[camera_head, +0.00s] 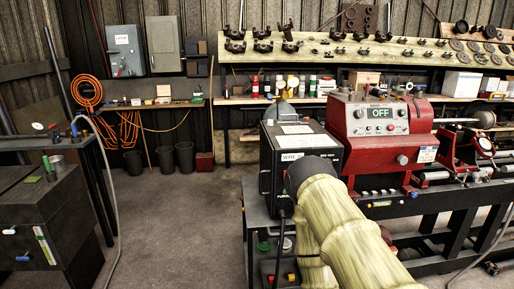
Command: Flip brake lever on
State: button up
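The red lathe headstock (372,130) stands right of centre, and its lit sign (380,113) reads OFF. I cannot single out a brake lever for sure; part of the lathe front is hidden behind my arm. A small blue-tipped handle (413,194) shows on the lathe's front below the red housing. My arm, in a pale yellow sleeve with a dark end cap, crosses the lower middle in front of the lathe. My gripper does not show, so what it touches or holds cannot be seen.
A black welder-like box (290,155) stands left of the headstock, with a black cable hanging down. A dark cabinet (40,215) with a hose stands at left. Bins (184,157) and loaded shelves line the back wall. The concrete floor (185,225) between is clear.

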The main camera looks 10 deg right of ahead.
aim_at(418, 89)
jog(key=z, duration=2.45)
jog(key=i, duration=1)
jog(key=u, duration=1.65)
jog(key=i, duration=1.3)
jog(key=z, duration=0.1)
